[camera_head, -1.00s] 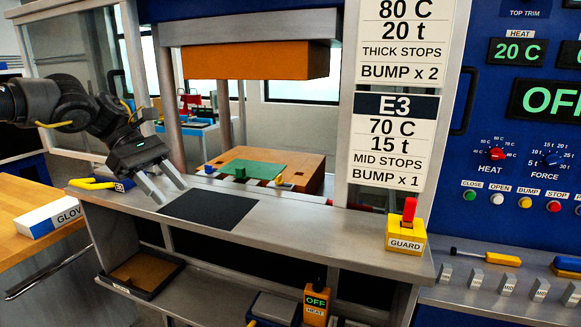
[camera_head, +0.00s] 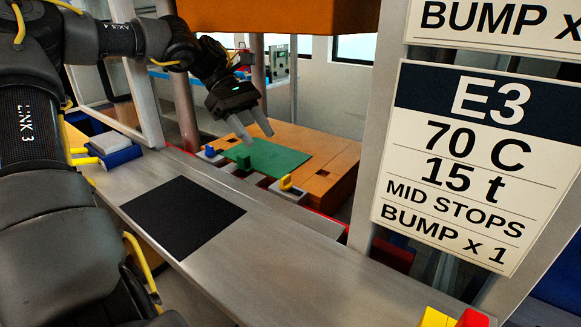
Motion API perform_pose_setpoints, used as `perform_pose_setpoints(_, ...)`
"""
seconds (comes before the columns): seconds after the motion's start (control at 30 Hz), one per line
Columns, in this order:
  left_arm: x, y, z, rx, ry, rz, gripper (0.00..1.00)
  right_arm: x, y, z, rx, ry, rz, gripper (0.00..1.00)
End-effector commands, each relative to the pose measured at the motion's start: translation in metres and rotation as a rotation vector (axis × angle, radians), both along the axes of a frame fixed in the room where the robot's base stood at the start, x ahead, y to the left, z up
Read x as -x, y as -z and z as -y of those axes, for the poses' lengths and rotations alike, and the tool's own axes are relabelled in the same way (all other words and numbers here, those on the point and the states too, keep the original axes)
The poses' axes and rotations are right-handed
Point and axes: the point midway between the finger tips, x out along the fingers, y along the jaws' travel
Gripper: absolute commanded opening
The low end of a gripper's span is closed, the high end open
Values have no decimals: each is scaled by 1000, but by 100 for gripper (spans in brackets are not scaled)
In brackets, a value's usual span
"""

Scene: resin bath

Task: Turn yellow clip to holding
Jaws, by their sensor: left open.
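The yellow clip (camera_head: 286,182) sits at the front edge of the orange press plate (camera_head: 322,186), right of the green sheet (camera_head: 275,159). A blue clip (camera_head: 210,151) sits at the left of the sheet, and a small green clip (camera_head: 243,162) at its front edge. My left gripper (camera_head: 256,134) is open and empty. Its fingers point down over the back left part of the green sheet, to the left of and apart from the yellow clip. My right gripper is out of view.
The orange upper block (camera_head: 290,15) hangs above the plate. A steel shelf (camera_head: 255,245) with a black mat (camera_head: 184,215) lies in front. A grey post (camera_head: 378,200) and the E3 card (camera_head: 470,160) stand to the right. The yellow guard switch (camera_head: 437,318) is at lower right.

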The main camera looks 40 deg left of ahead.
Motion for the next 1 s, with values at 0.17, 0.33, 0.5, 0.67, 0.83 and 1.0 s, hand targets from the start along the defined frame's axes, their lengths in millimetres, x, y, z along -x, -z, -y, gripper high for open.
perform_pose_setpoints(0.17,1,12,11,3,0,-2,47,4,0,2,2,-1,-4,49)
perform_pose_setpoints(0.33,-1,34,33,3,-1,-3,47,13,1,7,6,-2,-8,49)
perform_pose_setpoints(0.5,-3,56,54,2,-4,-3,47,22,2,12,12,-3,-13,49)
perform_pose_setpoints(0.67,-4,69,67,1,-3,-1,47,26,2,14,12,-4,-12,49)
perform_pose_setpoints(0.83,-5,75,73,1,-5,-1,47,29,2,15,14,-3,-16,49)
perform_pose_setpoints(1.0,-5,76,73,1,-6,0,47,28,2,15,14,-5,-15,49)
